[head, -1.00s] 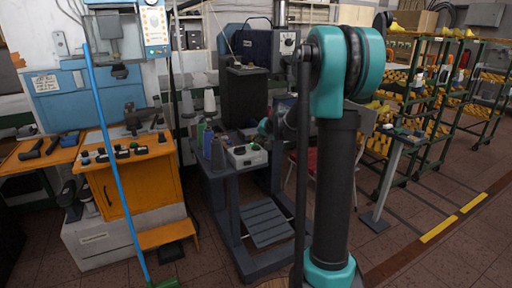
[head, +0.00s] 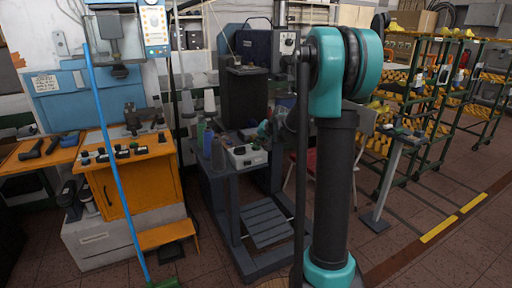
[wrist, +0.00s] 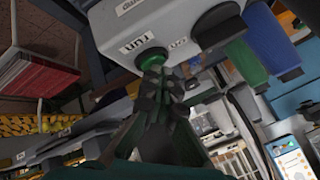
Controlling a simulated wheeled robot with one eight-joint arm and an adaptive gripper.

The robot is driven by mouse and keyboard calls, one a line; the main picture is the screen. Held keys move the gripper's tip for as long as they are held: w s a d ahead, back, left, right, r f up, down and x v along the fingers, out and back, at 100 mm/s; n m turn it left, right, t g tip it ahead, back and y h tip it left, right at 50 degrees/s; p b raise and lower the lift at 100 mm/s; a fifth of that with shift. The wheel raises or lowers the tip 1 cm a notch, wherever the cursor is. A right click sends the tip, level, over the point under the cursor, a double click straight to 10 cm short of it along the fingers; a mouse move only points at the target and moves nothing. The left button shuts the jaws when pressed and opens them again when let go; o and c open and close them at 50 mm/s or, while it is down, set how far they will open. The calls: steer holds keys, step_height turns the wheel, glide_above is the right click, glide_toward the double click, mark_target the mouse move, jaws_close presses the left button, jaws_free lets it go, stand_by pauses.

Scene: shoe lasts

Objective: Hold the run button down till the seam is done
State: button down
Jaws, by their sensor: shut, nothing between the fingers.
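The white control box (head: 246,156) sits on the front of the grey machine stand in the head view. The wrist view shows the box (wrist: 165,22) close up, tilted in the picture, with a "RUN" label. The green run button (wrist: 152,58) sticks out of it beside that label. My gripper (wrist: 156,76) is shut and empty, its fingertips at the button and seeming to touch it. The fingertips cover part of the button; I cannot tell how far it is pressed. The dark sewing machine (head: 252,47) stands above and behind the box in the head view.
A blue pole (head: 117,170) leans in front of an orange cabinet (head: 131,187). A grey slatted treadle (head: 267,226) lies below the stand. Racks of yellow lasts stand at right.

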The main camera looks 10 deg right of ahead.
steer(key=shift+r, duration=3.45)
steer(key=s+d+f+n+g+h, duration=0.1)
steer(key=s+f, duration=0.5)
steer(key=s, duration=0.7)
steer(key=s+d+f+n+g+h, duration=0.1)
steer(key=s+f, duration=0.6)
steer(key=s, duration=0.7)
steer(key=s+d+f+n+g+h, duration=0.1)
steer(key=s+f, duration=0.5)
steer(key=s, duration=0.8)
steer(key=shift+d+f+n+g+h, duration=0.15)
steer(key=shift+d+n+g+h, duration=0.25)
steer(key=shift+n+g, duration=0.2)
steer(key=shift+a, duration=0.1)
